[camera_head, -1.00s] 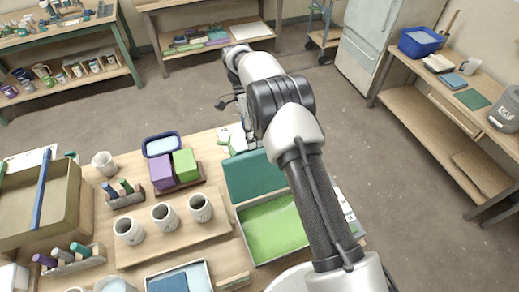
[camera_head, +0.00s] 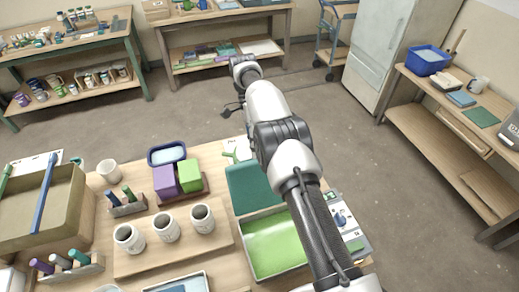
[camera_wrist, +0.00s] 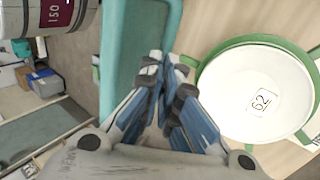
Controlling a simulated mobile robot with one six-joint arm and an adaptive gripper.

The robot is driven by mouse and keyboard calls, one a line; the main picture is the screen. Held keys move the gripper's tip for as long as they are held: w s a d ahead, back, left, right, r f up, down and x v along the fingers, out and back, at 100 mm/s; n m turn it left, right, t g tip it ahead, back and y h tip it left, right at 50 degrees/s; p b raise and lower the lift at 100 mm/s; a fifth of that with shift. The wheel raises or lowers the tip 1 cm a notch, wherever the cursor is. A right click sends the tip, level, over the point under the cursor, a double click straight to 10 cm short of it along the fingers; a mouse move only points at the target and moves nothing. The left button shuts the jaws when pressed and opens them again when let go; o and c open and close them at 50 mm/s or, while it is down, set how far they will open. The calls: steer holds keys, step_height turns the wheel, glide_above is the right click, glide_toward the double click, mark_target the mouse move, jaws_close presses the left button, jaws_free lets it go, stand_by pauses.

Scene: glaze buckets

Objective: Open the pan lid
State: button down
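The pan (camera_head: 247,240) is a rectangular tray with a bright green inside, on the near table in the head view. Its teal lid (camera_head: 255,188) stands raised at the far side of the tray, and the tray is uncovered. A teal slab, apparently the lid, shows in the wrist view (camera_wrist: 135,50), just left of my fingertips. My gripper (camera_wrist: 168,62) has its fingers close together, with no thing visible between them. Whether they touch the slab is unclear. In the head view the gripper (camera_head: 232,108) is small, beyond the table's far edge in the picture.
Beside the lid, the wrist view shows a round white vessel with a green rim (camera_wrist: 262,92). Mugs (camera_head: 166,227), purple (camera_head: 166,182) and green blocks (camera_head: 190,176) stand left of the pan. A keypad device (camera_head: 345,225) is at its right. Floor is clear beyond.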

steer(key=f, duration=0.4)
steer(key=shift+s+d, duration=0.1)
steer(key=shift+s, duration=0.25)
steer(key=c, duration=1.4)
jaws_free()
steer(key=shift+w+f, duration=0.1)
steer(key=shift+w, duration=0.25)
steer(key=shift+c, duration=0.2)
steer(key=shift+r, duration=0.2)
steer(key=shift+c, duration=0.2)
